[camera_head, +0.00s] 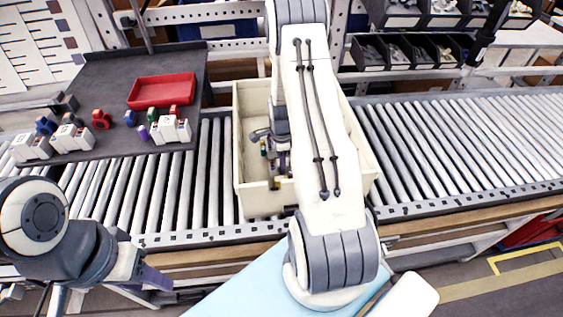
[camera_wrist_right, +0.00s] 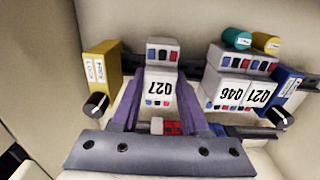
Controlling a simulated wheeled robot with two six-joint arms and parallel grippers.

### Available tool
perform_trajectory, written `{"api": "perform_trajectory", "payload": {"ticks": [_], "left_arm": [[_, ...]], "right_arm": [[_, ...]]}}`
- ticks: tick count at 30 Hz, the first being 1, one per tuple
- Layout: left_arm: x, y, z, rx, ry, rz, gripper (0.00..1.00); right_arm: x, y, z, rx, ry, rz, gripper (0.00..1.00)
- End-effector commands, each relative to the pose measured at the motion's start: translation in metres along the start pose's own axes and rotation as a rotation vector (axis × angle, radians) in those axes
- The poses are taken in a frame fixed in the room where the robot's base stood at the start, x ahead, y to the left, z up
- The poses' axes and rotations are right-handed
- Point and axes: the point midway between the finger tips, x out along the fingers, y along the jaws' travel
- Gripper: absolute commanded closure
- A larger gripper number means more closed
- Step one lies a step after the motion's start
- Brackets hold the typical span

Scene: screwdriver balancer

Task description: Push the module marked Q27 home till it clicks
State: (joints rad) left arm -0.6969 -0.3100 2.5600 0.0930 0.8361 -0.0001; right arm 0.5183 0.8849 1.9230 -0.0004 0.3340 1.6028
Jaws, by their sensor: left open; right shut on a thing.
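The module marked Q27 (camera_wrist_right: 160,88) is a white block with a grey top and small red and blue marks. It stands at the dark rail (camera_wrist_right: 198,68) in the right wrist view. My right gripper (camera_wrist_right: 159,112) is shut on it, one purple finger at each side. Whether it is fully seated cannot be told. In the head view my right gripper (camera_head: 278,165) reaches down into the cream bin (camera_head: 250,203), where the arm partly hides it and the module is not clear. My left gripper (camera_head: 155,279) is open, away at the lower left.
White modules marked Q46 (camera_wrist_right: 228,92) and Q21 (camera_wrist_right: 258,98) stand right of Q27, beside a blue block (camera_wrist_right: 288,85). A yellow block (camera_wrist_right: 101,67) stands left, with a gap between. A dark tray (camera_head: 100,82) with a red bin (camera_head: 162,90) and loose parts lies left.

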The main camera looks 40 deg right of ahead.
Motion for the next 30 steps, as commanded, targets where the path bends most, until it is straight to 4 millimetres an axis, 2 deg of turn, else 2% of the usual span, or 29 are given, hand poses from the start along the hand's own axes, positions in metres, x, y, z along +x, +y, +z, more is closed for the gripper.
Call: {"api": "perform_trajectory", "payload": {"ticks": [8,9,11,23,26,30], "left_arm": [[0.000,0.000,0.000,0.000,0.000,0.000,0.50],[0.000,0.000,0.000,0.000,0.000,0.000,0.50],[0.000,0.000,0.000,0.000,0.000,0.000,0.50],[0.001,0.000,0.000,0.000,0.000,0.000,0.50],[0.004,0.000,0.000,0.000,0.000,0.000,0.50],[0.009,-0.001,0.001,0.000,0.000,0.000,0.50]], "right_arm": [[-0.001,-0.001,0.000,0.000,0.000,-0.002,1.00],[-0.001,-0.001,0.000,0.000,0.000,-0.002,0.44],[-0.001,-0.001,0.000,0.000,0.000,-0.002,0.21],[-0.005,-0.001,0.000,0.000,0.000,-0.003,0.21],[-0.017,-0.002,0.000,0.000,0.000,-0.005,0.21],[-0.045,-0.002,0.000,0.000,0.000,-0.008,0.21]]}}
